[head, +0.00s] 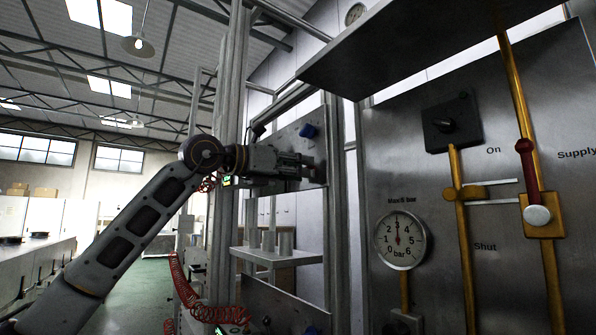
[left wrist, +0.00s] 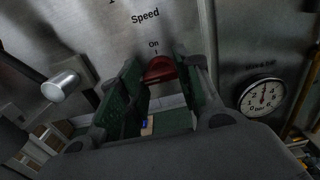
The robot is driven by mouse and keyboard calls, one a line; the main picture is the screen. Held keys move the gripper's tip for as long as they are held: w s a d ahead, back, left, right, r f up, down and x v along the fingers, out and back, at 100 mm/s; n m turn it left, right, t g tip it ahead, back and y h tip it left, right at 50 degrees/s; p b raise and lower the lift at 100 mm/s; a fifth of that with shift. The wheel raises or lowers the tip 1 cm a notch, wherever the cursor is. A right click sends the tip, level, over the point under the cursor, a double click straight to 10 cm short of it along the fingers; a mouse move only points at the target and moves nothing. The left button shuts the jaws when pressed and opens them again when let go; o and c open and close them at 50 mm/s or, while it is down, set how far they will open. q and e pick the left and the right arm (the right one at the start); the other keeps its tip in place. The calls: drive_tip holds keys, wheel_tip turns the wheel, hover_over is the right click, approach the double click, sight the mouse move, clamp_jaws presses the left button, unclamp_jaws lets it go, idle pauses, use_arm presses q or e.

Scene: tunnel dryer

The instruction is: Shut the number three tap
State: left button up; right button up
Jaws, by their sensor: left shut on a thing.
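My left gripper (head: 312,168) reaches in from the left in the head view, at the metal panel beside the grey upright frame. In the left wrist view, my left gripper (left wrist: 160,82) has its green-lined fingers on both sides of a dark red handle (left wrist: 159,69) and is shut on it. The word "On" is printed just above this handle, with "Speed" higher up. I cannot read a number on it, so I cannot tell which tap it is. In the head view the fingers hide the handle. My right gripper is not in view.
At right, a yellow pipe carries a red lever (head: 530,166) beside "Supply". A brass valve (head: 464,193) sits between "On" and "Shut". A pressure gauge (head: 401,240), black knob (head: 452,122) and overhanging shelf (head: 385,45) are nearby. A silver knob (left wrist: 64,86) is left of the fingers.

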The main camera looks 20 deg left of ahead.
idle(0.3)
use_arm(q)
drive_tip(key=o, duration=1)
drive_tip(key=shift+o, duration=0.2)
drive_tip(key=v, duration=1.2)
